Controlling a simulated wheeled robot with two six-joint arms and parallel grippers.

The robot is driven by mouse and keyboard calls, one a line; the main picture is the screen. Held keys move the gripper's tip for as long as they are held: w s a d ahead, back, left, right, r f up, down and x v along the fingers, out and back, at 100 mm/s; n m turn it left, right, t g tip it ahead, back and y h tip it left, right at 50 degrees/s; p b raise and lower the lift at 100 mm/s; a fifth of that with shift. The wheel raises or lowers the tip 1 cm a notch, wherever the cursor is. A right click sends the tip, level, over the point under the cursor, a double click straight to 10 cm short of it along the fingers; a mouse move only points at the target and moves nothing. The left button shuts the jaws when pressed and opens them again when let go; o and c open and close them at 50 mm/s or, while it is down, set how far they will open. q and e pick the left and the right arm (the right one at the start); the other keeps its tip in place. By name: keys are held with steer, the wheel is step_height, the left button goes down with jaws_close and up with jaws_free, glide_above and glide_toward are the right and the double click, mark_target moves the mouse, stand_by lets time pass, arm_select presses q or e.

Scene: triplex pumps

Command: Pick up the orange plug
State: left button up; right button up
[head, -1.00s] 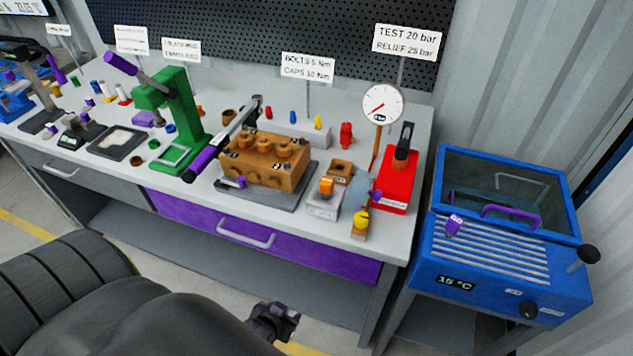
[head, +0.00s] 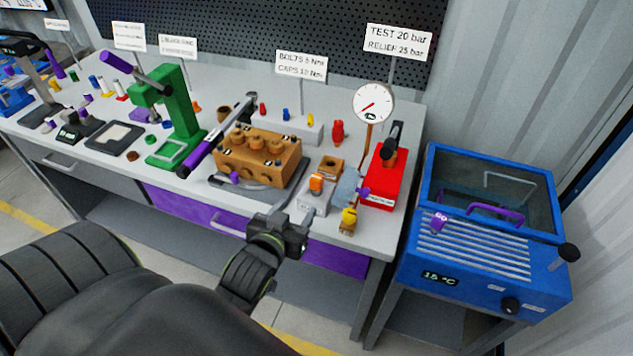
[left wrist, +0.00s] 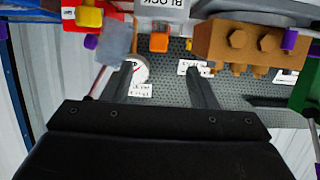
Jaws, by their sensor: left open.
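The orange plug (head: 316,183) sits on the small light grey block (head: 313,204) near the front of the bench, right of the brown pump body (head: 257,160). My left gripper (head: 296,219) is open and empty, in front of and a little left of that block, near the bench's front edge. In the left wrist view, which looks upside down, the orange plug (left wrist: 159,42) shows between the two spread fingers (left wrist: 164,75), beyond their tips. The grey block (left wrist: 150,5) is cut off at the top there. My right gripper is not in view.
A yellow-topped part (head: 348,220) stands close right of the block, with a clear bluish part (head: 348,188) beside it. The red test pump (head: 383,178) and gauge (head: 374,103) are behind. A purple-handled torque wrench (head: 197,158) lies left of the pump body. A blue bath (head: 490,262) stands right.

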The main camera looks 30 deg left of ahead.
mark_target(314, 186)
arm_select(q)
steer(key=p+x, duration=0.1)
steer(key=x, duration=0.7)
steer(key=shift+w+a+f, duration=0.1)
steer(key=shift+w+a, duration=0.05)
steer(key=shift+w, duration=0.1)
steer(key=shift+w+f+p, duration=0.1)
steer(key=shift+w+p, duration=0.2)
steer(key=shift+w, duration=0.2)
steer(key=shift+p+x, duration=0.45)
steer(key=shift+x, duration=1.75)
steer(key=shift+s+f, duration=0.15)
jaws_close()
